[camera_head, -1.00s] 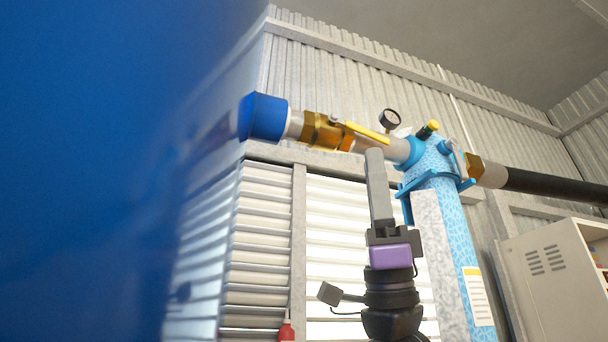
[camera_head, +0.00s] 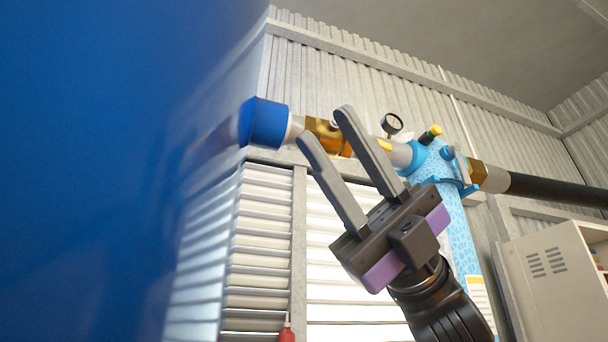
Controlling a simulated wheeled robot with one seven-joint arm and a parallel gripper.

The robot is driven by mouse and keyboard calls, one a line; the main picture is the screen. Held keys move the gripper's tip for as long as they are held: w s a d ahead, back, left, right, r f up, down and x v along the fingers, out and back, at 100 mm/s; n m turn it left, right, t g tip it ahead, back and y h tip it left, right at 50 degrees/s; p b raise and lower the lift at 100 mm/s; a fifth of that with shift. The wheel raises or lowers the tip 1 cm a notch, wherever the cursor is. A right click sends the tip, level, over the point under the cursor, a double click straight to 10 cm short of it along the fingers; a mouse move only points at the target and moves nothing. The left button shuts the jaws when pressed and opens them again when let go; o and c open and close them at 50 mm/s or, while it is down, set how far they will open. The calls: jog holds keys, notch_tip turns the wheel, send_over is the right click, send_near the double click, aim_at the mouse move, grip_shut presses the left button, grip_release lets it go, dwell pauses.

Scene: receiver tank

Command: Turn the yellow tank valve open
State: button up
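The yellow valve handle (camera_head: 385,144) sits on a brass valve body (camera_head: 322,132) in the pipe beside the big blue tank (camera_head: 90,170). Most of the handle is hidden behind my gripper's right finger; a short yellow piece shows to the right of it. My gripper (camera_head: 322,125) is open and empty, tilted up and to the left, with its fingertips in front of the valve body. I cannot tell whether a finger touches the valve.
The pipe runs from a blue collar (camera_head: 265,122) to a light-blue patterned cylinder (camera_head: 428,165). A pressure gauge (camera_head: 391,124) stands above it. A black hose (camera_head: 555,188) leads right. A grey cabinet (camera_head: 548,270) stands at lower right.

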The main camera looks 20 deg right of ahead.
jog(key=shift+w+a+f+n+t+p, duration=0.1)
jog(key=shift+a+f+t, duration=0.25)
jog(key=shift+t, duration=0.55)
jog(key=shift+w+a+f+n+t+p, duration=0.15)
jog(key=shift+a+f+t, duration=0.25)
jog(key=shift+t, duration=0.5)
jog(key=shift+w+a+f+n+t+p, duration=0.1)
jog(key=shift+a+f+t, duration=0.1)
jog(key=shift+a+t, duration=0.5)
jog(key=shift+d, duration=0.2)
